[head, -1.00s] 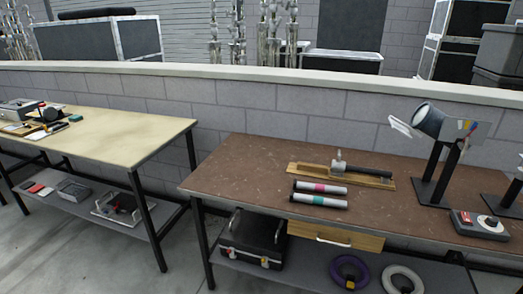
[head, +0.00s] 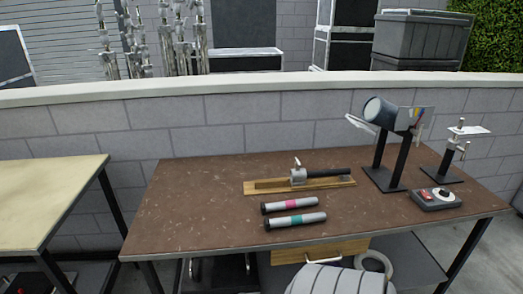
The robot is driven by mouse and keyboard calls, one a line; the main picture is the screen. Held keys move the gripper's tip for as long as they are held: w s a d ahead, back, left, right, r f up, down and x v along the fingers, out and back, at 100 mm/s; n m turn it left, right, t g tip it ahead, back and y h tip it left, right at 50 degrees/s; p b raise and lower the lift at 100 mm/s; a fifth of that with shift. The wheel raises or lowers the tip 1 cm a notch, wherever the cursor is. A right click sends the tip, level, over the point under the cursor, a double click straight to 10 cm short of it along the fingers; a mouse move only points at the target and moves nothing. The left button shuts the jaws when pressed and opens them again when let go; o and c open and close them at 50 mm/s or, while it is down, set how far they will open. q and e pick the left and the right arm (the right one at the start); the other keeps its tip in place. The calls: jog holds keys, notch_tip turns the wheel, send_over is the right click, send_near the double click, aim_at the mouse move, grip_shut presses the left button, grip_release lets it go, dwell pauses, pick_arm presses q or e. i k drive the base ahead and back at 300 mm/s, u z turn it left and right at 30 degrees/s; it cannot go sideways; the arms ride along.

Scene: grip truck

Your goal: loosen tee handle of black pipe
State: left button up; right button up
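The black pipe (head: 328,172) lies level on a wooden board on the brown workbench, in the middle of the head view. A grey metal clamp (head: 298,177) sits around the pipe's left part. A small pale handle (head: 297,161) stands up from the clamp, slightly tilted; it is too small to tell how tight it is. Neither of my grippers can be made out in the view, and nothing touches the pipe or its handle.
Two grey tubes with pink (head: 291,205) and teal (head: 296,221) bands lie in front of the board (head: 262,187). A lamp on a stand (head: 381,112) and a control box (head: 436,199) are to the right. The brown workbench (head: 190,215) is clear at left.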

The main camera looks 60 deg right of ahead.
aim_at(299, 165)
jog(key=i, duration=1.75)
jog(key=z, duration=4.35)
